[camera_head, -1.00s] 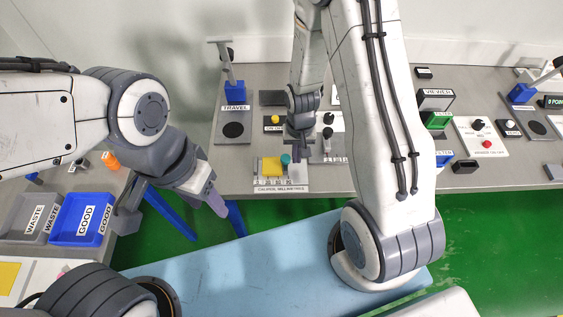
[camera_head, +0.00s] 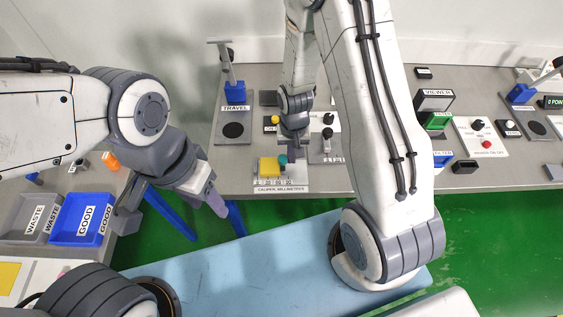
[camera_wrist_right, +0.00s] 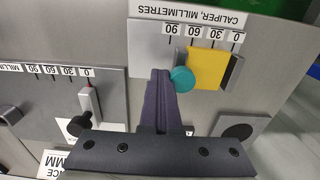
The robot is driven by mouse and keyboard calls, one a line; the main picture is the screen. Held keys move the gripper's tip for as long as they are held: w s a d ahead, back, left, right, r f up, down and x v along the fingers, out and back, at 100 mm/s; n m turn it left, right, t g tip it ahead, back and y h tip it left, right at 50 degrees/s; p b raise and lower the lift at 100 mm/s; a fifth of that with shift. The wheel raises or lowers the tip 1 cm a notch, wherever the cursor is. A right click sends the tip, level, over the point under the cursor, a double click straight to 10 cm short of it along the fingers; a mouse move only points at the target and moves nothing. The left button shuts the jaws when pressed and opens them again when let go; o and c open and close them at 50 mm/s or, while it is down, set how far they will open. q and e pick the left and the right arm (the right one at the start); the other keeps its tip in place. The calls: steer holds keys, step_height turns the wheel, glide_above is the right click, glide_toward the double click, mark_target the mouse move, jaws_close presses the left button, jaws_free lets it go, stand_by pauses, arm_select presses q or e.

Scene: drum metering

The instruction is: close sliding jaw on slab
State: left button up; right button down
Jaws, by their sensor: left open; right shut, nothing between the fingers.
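The caliper plate (camera_head: 298,183) lies on the bench with a millimetre scale. The yellow slab (camera_head: 268,166) sits on it; in the right wrist view the slab (camera_wrist_right: 207,68) lies against the dark fixed jaw (camera_wrist_right: 233,71) by the 0 mark. The teal knob (camera_head: 284,159) of the sliding jaw is at the slab's other side; the knob (camera_wrist_right: 182,79) hides much of that jaw. My right gripper (camera_head: 294,157) is shut and empty, its fingers (camera_wrist_right: 160,85) beside the knob on the 90 side, touching or nearly so. My left gripper (camera_head: 214,204) is open, in front of the bench.
A second scale with a red pointer (camera_wrist_right: 88,88) and black knob (camera_wrist_right: 79,125) lies beside the caliper. The TRAVEL stand (camera_head: 234,118) is behind left. Blue GOOD bin (camera_head: 82,219) and grey WASTE bin (camera_head: 32,217) are at left. My right forearm covers part of the bench.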

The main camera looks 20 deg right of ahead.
steer(key=shift+w+a, duration=0.1)
steer(key=shift+a, duration=0.25)
steer(key=shift+d, duration=0.1)
steer(key=shift+d, duration=0.5)
step_height(320, 180, up, 7)
steer(key=p, duration=0.6)
steer(key=shift+s, duration=0.2)
stand_by(0.5)
